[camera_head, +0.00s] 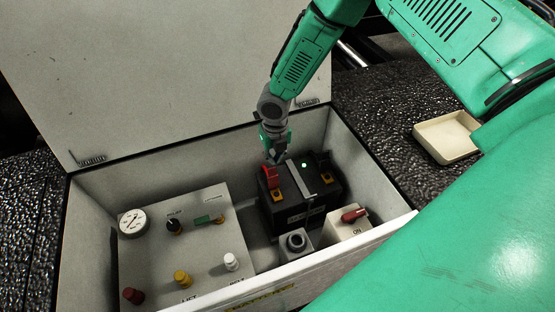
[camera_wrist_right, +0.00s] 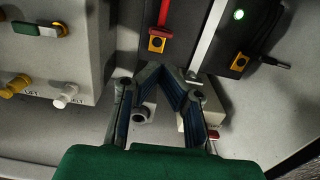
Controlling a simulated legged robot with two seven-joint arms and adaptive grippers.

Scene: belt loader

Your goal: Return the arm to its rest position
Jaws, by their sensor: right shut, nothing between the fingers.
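My green right arm comes in from the right in the head view and reaches down into an open grey box (camera_head: 90,205). My right gripper (camera_head: 274,156) is over the back of the box, close to the red clamp (camera_head: 271,177) on a black battery (camera_head: 300,208). In the wrist view the gripper (camera_wrist_right: 166,70) has its fingertips together with nothing between them. The red clamp (camera_wrist_right: 165,14) lies ahead of the fingertips there. I cannot tell from these views whether the gripper touches anything. My left gripper is not in view.
The box lid (camera_head: 170,70) stands open behind. A panel (camera_head: 150,255) with a gauge and several knobs fills the left side. A red-handled switch (camera_head: 353,215) marked ON and a grey socket (camera_head: 296,242) sit at the front right. A cream tray (camera_head: 447,138) lies outside, right.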

